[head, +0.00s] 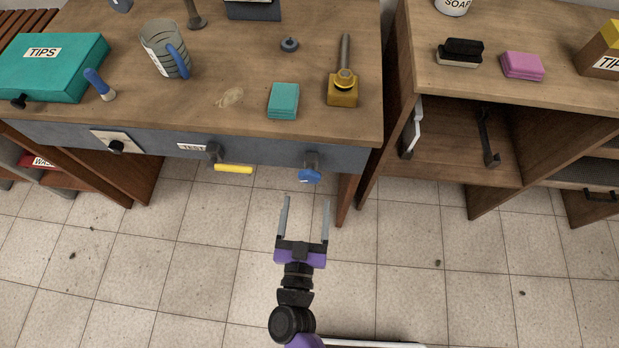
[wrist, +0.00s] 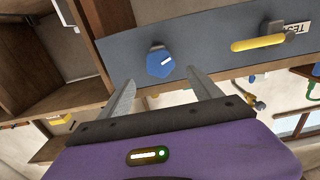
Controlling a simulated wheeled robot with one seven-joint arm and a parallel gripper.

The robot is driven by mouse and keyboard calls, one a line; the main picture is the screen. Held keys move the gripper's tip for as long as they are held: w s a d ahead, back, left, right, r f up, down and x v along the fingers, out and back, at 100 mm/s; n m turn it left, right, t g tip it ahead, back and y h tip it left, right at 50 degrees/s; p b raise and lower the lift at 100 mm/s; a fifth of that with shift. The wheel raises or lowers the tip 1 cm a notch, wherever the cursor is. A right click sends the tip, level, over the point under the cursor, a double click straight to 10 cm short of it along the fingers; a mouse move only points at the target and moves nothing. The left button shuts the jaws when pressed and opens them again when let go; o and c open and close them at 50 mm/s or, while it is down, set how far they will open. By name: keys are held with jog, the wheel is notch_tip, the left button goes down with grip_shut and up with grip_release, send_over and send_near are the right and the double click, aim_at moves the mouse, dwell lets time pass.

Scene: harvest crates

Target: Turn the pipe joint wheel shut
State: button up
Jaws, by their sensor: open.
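A blue, many-sided wheel (head: 310,176) sits on a dark fitting at the right end of the grey panel along the table's front. In the wrist view the wheel (wrist: 160,65) faces me and bears a short white mark, slanted up to the right. My gripper (head: 306,200) is open and empty, in front of the table and apart from the wheel. In the wrist view the wheel appears between and just beyond the fingertips (wrist: 161,78).
A yellow lever handle (head: 233,169) beside a TEST label sticks out left of the wheel. A black knob (head: 116,147) on a pale plate is farther left. The table top (head: 220,105) holds several items. A wooden shelf unit (head: 465,165) stands right. The floor before the table is clear.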

aim_at(309, 180)
jog(key=shift+w+d, duration=0.1)
jog(key=shift+w, duration=3.5)
jog(key=shift+c, duration=0.4)
jog(key=c, duration=1.3)
